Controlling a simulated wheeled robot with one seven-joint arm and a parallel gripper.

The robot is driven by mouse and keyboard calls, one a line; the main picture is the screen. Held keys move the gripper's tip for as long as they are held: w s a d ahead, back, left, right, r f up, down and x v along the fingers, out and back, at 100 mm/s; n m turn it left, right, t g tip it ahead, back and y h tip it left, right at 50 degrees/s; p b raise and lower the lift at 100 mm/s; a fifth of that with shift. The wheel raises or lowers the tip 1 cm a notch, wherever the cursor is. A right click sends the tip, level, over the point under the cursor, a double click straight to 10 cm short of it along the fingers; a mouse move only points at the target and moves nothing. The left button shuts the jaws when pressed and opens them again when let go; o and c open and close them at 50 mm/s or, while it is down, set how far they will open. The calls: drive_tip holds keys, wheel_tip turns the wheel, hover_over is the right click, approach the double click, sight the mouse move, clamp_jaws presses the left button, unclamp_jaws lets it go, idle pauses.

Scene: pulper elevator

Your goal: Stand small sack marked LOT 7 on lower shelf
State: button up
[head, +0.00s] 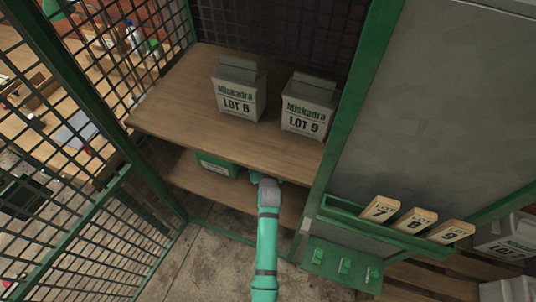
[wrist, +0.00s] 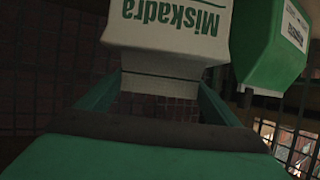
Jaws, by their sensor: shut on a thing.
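A small white sack (wrist: 160,45) marked "Miskadra" in green fills the top middle of the wrist view. Its lettering is upside down there, and its lot number is out of view. My gripper (wrist: 162,88) is shut on the narrow folded end of this sack. The lower shelf (head: 290,203) is a wooden board under the upper shelf in the head view. My arm reaches in over it, and the upper shelf hides the sack and most of my gripper there. I cannot tell whether the sack touches the lower shelf.
Sacks LOT 8 (head: 238,92) and LOT 9 (head: 308,108) stand on the upper shelf (head: 180,100). A green box (head: 217,165) sits left on the lower shelf; it also shows in the wrist view (wrist: 270,45). Green mesh panels (head: 95,215) stand at left.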

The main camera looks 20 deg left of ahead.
drive_tip(key=o, duration=2)
drive_tip(key=shift+a+r, duration=0.1)
drive_tip(key=v, duration=1.2)
